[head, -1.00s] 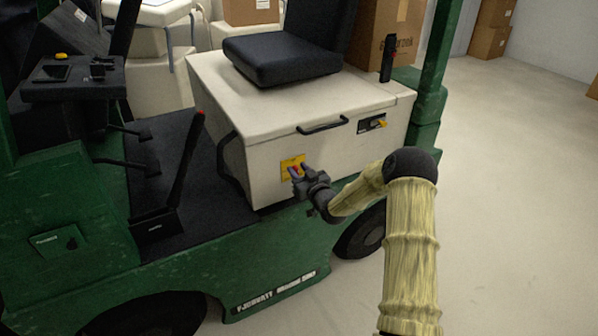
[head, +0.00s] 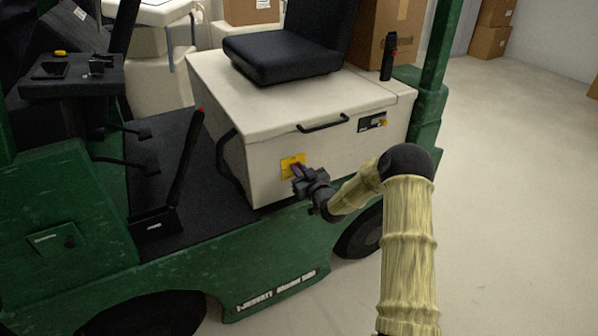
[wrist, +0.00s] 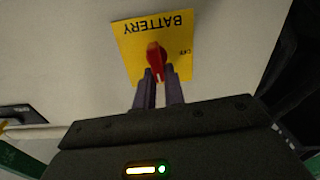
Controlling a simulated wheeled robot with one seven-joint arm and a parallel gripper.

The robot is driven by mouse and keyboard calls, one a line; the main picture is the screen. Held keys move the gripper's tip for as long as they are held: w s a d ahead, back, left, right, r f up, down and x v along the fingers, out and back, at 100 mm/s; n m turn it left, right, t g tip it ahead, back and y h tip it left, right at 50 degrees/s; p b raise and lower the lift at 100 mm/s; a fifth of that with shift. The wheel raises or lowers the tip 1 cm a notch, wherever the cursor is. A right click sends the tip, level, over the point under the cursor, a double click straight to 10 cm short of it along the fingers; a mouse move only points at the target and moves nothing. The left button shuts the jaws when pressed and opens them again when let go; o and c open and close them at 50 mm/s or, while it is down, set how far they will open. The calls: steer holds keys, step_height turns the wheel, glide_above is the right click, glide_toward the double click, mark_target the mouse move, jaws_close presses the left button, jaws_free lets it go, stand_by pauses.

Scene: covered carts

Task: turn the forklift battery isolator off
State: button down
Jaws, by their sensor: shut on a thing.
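The battery isolator is a red knob (wrist: 156,60) on a yellow plate (wrist: 128,42) marked BATTERY, which appears upside down in the wrist view. The small word OFF is right of the knob there. In the head view the yellow plate (head: 288,161) is on the front of the cream seat box, low and left. My gripper (head: 297,173) reaches it from the right, and its dark purple fingers (wrist: 159,88) are shut on the red knob. The fingers hide part of the knob, and I cannot tell its exact setting.
The cream seat box (head: 255,178) has a black handle (head: 323,125) above the plate and a second labelled panel (head: 371,122) to the right. A black lever (head: 187,155) stands to the left. Open floor (head: 500,200) is on the right.

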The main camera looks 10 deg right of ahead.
steer(key=n+b, duration=0.3)
steer(key=a+f+n+b, duration=0.1)
steer(key=n+b, duration=0.5)
steer(key=b, duration=0.1)
steer(key=shift+s+a+f, duration=0.15)
steer(key=shift+s, duration=0.05)
steer(key=n+b, duration=0.1)
steer(key=b, duration=0.1)
steer(key=n+b, duration=0.1)
steer(key=n, duration=0.1)
steer(key=n+b, duration=0.1)
steer(key=b, duration=0.1)
steer(key=shift+a+f+n+b, duration=0.15)
steer(key=shift+f+n+b, duration=0.15)
steer(key=shift+n, duration=0.1)
steer(key=n+b, duration=0.3)
steer(key=shift+s+f, duration=0.1)
steer(key=c, duration=1.5)
jaws_free()
